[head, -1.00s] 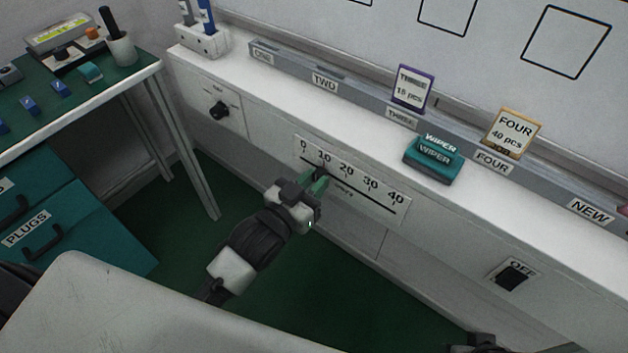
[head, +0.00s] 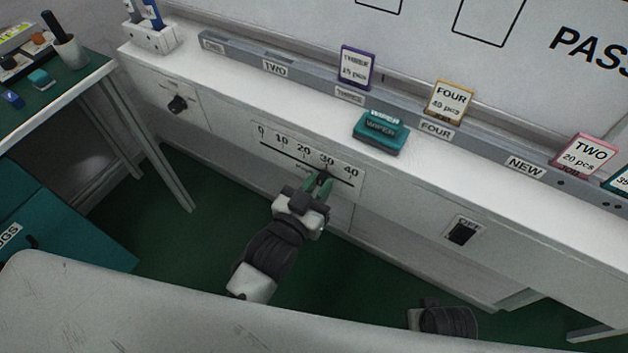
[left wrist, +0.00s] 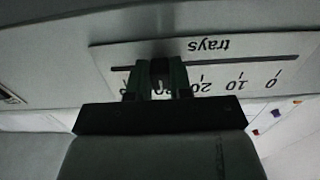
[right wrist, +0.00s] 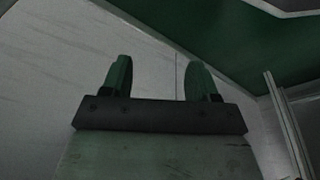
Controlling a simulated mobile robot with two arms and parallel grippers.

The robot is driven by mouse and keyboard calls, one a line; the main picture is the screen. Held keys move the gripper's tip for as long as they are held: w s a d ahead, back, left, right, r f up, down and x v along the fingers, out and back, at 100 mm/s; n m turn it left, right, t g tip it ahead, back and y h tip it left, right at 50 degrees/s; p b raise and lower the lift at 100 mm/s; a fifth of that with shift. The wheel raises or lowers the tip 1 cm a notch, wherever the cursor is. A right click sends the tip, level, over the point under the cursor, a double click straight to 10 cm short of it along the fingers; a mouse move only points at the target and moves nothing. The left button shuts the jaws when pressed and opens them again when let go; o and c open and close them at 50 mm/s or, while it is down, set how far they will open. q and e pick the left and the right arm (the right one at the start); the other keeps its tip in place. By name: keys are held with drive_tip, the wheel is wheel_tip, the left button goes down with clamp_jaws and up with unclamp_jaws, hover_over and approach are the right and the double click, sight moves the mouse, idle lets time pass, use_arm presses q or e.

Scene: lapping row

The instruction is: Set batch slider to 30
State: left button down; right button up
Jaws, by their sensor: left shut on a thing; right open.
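The batch slider's white scale plate (head: 273,150) is on the front of the white ledge, marked 0 to 40 with a dark slot. It also shows upside down in the left wrist view, with the word "trays" (left wrist: 209,45). My left gripper (head: 321,180) is shut on the slider knob (left wrist: 160,66), whose dark body shows between the green fingers. The knob stands at about the 30 mark; the fingers partly hide the marks around it in the left wrist view. My right gripper (right wrist: 158,80) is open and empty, low by a pale panel.
A rotary knob (head: 178,104) is left of the scale and a black OFF switch (head: 462,233) is right of it. A teal wiper (head: 381,133) and upright cards stand above. A green-topped table (head: 75,88) is at left.

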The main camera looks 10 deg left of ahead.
use_arm(q)
drive_tip(key=c, duration=1)
unclamp_jaws()
drive_tip(key=shift+s+a, duration=0.2)
drive_tip(key=shift+s, duration=0.25)
drive_tip(key=p+v, duration=0.1)
drive_tip(key=v, duration=0.9)
use_arm(e)
drive_tip(key=f, duration=0.1)
drive_tip(key=s+f, duration=0.1)
drive_tip(key=f, duration=0.1)
drive_tip(key=shift+f, duration=0.3)
use_arm(q)
drive_tip(key=shift+w, duration=0.1)
use_arm(e)
drive_tip(key=shift+w, duration=0.1)
